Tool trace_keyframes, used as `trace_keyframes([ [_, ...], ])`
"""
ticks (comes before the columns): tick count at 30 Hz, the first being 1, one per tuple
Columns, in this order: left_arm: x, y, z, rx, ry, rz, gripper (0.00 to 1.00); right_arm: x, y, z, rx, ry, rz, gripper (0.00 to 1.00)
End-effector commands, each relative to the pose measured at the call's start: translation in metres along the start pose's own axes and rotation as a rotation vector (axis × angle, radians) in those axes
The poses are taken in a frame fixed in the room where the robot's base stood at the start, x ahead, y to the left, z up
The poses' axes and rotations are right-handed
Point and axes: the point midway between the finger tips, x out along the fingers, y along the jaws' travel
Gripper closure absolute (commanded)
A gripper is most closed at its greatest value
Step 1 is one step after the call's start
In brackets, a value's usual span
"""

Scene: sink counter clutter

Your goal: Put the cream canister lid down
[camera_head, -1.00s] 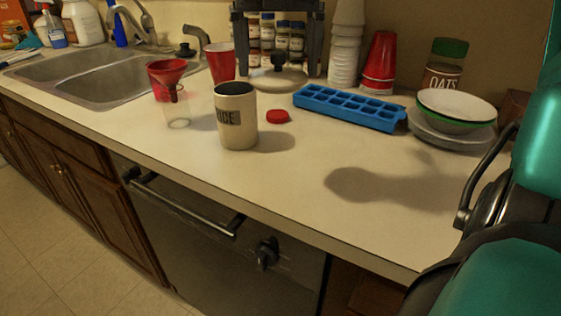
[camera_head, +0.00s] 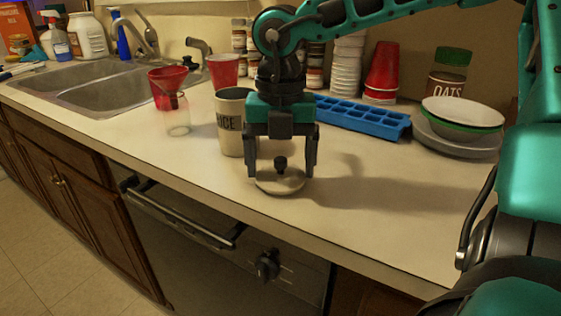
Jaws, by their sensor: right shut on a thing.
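The cream canister lid (camera_head: 268,185) is a round, pale disc with a dark knob on top. It is between the fingers of my right gripper (camera_head: 281,170), which points down and is shut on it. The lid is at or very close above the bare counter; I cannot tell if it touches. The cream canister (camera_head: 229,125), marked RICE, stands open and upright just behind and left of the gripper, partly hidden by it. My left gripper is not in view.
A clear-and-red funnel piece (camera_head: 171,90) and a red cup (camera_head: 223,71) stand left of the canister. A blue ice tray (camera_head: 365,119), stacked bowls (camera_head: 462,113) and an oats jar (camera_head: 448,80) are at the back right. The counter (camera_head: 390,215) right of the lid is clear.

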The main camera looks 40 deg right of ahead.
Motion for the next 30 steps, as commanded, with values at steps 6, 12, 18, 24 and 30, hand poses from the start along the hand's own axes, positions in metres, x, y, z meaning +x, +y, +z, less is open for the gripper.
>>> trace_keyframes([
  [6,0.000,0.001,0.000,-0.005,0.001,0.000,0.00,0.000,0.000,0.000,0.000,-0.001,0.001,0.43],
  [12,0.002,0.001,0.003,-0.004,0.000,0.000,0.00,0.002,0.000,0.000,0.000,-0.001,0.001,0.07],
  [18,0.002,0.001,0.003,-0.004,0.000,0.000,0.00,0.002,0.000,0.000,0.000,-0.001,0.001,0.00],
  [24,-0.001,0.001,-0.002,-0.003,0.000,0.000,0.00,-0.003,0.000,0.000,0.000,0.000,0.001,0.00],
  [30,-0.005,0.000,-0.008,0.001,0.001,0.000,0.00,-0.038,0.001,0.001,0.002,-0.005,0.005,0.00],
])
